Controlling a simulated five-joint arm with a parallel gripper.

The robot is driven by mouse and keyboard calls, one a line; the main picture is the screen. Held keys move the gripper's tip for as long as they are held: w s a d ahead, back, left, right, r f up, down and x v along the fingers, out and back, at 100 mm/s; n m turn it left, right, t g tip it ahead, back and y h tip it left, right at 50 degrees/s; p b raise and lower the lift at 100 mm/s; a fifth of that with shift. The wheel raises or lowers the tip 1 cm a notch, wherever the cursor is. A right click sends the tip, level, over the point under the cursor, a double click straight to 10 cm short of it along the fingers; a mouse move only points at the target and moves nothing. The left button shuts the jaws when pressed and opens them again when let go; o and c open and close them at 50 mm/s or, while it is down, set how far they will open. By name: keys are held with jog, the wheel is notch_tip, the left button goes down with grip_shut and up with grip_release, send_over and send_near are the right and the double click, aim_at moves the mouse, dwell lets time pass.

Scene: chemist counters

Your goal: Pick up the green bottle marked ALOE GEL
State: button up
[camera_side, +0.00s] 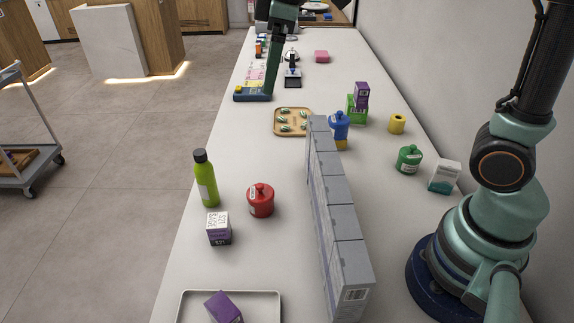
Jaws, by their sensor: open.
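A slim lime-green bottle (206,180) with a black cap stands upright near the counter's left edge. A pale label shows on its left side, but I cannot read it. My gripper (269,88) hangs down from the top edge, a dark green tapered shape seen edge-on. It is open and appears empty, well apart from the bottle and up and right of it in the picture. Its upper part is cut off.
A red jar (261,201) and a white-purple box (219,229) stand close to the bottle. A row of tall grey boxes (336,219) forms a wall to their right. A tray (263,306) holds a purple box. Farther right stands a green jar (409,159).

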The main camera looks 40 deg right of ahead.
jog(key=w+a+f+n+g, duration=0.1)
jog(key=w+a+f+n, duration=0.25)
jog(key=w+a, duration=0.25)
jog(key=n+g, duration=0.2)
jog(key=n, duration=0.4)
send_near(203, 166)
jog(key=shift+w+d+r+h, duration=0.25)
jog(key=shift+w+r+h, duration=0.05)
jog(key=shift+w+r, duration=0.35)
jog(key=shift+w+a+f, duration=0.1)
jog(key=shift+a+f, duration=0.05)
jog(key=shift+f, duration=0.2)
notch_tip(203, 166, down, 12)
jog(key=shift+a+r, duration=0.1)
grip_shut()
